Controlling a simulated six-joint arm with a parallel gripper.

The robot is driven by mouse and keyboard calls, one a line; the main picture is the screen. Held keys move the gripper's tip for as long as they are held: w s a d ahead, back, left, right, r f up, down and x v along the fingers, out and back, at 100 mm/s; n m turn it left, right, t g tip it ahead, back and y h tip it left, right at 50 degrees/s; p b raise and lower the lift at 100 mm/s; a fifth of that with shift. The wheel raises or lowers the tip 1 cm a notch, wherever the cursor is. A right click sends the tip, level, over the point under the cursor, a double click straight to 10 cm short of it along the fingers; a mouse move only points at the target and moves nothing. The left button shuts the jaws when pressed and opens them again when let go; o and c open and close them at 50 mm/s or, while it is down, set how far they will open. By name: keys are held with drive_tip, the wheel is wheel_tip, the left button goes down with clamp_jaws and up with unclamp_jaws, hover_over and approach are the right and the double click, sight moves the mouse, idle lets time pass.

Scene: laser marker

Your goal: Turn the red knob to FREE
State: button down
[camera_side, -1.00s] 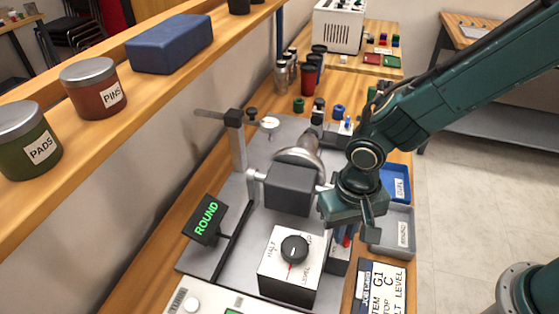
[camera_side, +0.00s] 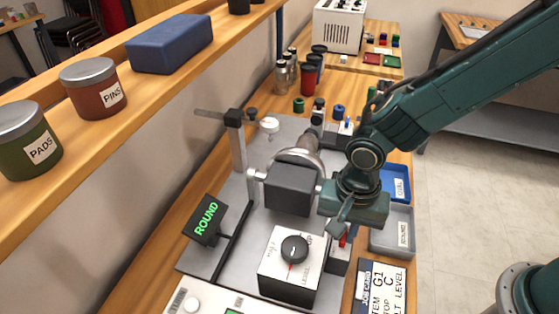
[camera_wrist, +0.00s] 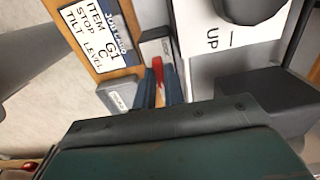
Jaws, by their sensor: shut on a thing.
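The red knob (camera_wrist: 157,72) shows in the wrist view as a narrow red bar between my two dark fingers. In the side view only a small red bit of it (camera_side: 343,241) shows below my gripper (camera_side: 342,238), beside the white-topped dial block. My gripper also shows in the wrist view (camera_wrist: 159,82), pointing down and shut on the red knob. The FREE marking cannot be seen in either view, and most of the knob's base is hidden by my fingers.
A white-topped block (camera_side: 272,262) with a black dial (camera_side: 294,249) stands left of my gripper. A dark grey box (camera_side: 290,190) is close by. A grey tray (camera_side: 408,232), a blue tray (camera_side: 404,183) and a job card (camera_side: 381,292) lie to the right. A screen (camera_side: 206,219) reads ROUND.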

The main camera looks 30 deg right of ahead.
drive_tip(key=shift+w, duration=0.1)
drive_tip(key=c, duration=1.5)
unclamp_jaws()
drive_tip(key=shift+n, duration=0.4)
